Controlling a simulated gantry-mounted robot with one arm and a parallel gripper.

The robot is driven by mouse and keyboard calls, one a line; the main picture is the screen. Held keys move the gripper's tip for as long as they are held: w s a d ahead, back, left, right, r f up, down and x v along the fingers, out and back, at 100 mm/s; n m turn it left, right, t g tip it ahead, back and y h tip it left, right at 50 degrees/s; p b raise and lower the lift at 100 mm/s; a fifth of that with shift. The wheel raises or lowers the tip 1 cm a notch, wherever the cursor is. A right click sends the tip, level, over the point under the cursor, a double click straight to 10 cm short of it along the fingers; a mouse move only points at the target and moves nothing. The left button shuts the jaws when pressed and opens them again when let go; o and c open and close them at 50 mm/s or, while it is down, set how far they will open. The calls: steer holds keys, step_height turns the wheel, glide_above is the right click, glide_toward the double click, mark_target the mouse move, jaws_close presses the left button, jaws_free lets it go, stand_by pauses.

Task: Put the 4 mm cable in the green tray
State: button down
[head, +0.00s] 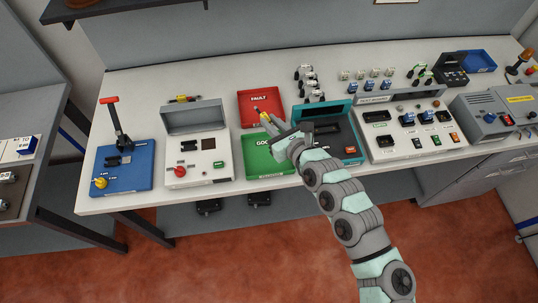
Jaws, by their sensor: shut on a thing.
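The green tray (262,170) lies near the front edge of the bench, its label partly hidden by my arm. My gripper (272,126) is above the back of this tray, near the edge between it and the red tray behind. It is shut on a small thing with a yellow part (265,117). That thing is mostly hidden and too small for me to tell whether it is the 4 mm cable.
The red tray (259,98) marked FAULT is directly behind. A grey-white lidded device (195,155) stands left, a teal device (348,143) right. A blue device (125,170) stands far left.

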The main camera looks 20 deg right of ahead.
mark_target(270, 160)
step_height(270, 160, down, 18)
steer(key=b, duration=0.5)
steer(key=shift+a, duration=0.1)
steer(key=shift+f+b, duration=0.1)
steer(key=shift+b, duration=0.3)
steer(key=c, duration=1.4)
jaws_free()
